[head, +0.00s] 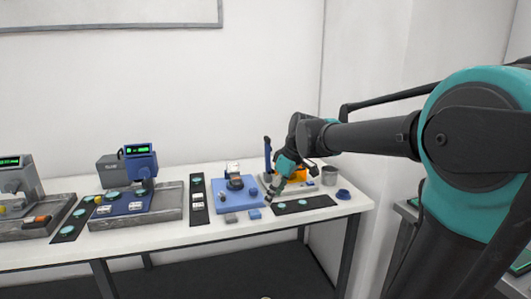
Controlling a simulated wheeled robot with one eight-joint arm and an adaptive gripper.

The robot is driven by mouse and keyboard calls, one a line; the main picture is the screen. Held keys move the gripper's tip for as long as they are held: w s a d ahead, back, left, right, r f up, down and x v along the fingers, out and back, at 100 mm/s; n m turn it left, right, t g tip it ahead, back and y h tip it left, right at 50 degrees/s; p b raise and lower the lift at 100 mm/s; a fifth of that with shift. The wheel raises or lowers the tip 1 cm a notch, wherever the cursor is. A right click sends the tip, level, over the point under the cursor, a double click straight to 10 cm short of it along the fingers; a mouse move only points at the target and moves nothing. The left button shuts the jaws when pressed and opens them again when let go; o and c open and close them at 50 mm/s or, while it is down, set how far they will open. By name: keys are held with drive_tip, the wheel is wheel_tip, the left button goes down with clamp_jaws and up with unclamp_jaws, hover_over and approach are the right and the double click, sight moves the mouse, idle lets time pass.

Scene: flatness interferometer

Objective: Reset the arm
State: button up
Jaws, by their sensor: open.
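My arm reaches in from the right of the head view, dark grey with teal joints. My gripper (269,196) is at its far end, low over the right part of the white table (178,235). It is open, and I see nothing held in it. It is between the blue mat (226,206) and the black strip with round teal pieces (318,203). The fingertips are small here, and I cannot tell whether they touch anything.
A blue instrument with a green display (139,160) stands on a grey slab at the middle left. Another grey instrument (14,180) is at the left edge. A grey cup (329,175) and a blue round piece (343,194) stand at the table's right end. The table's front strip is mostly clear.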

drive_tip(key=s+d+f+m+t+h, duration=0.1)
drive_tip(key=s+d+f+m+h, duration=0.1)
drive_tip(key=s+d+f+m, duration=0.4)
drive_tip(key=s+d+f+m+t+h, duration=0.1)
drive_tip(key=s+d+f+m, duration=0.5)
drive_tip(key=s+d+f, duration=0.4)
wheel_tip(320, 180, down, 4)
drive_tip(key=shift+s+f+h, duration=0.2)
drive_tip(key=shift+s+h, duration=0.2)
drive_tip(key=shift+s, duration=0.05)
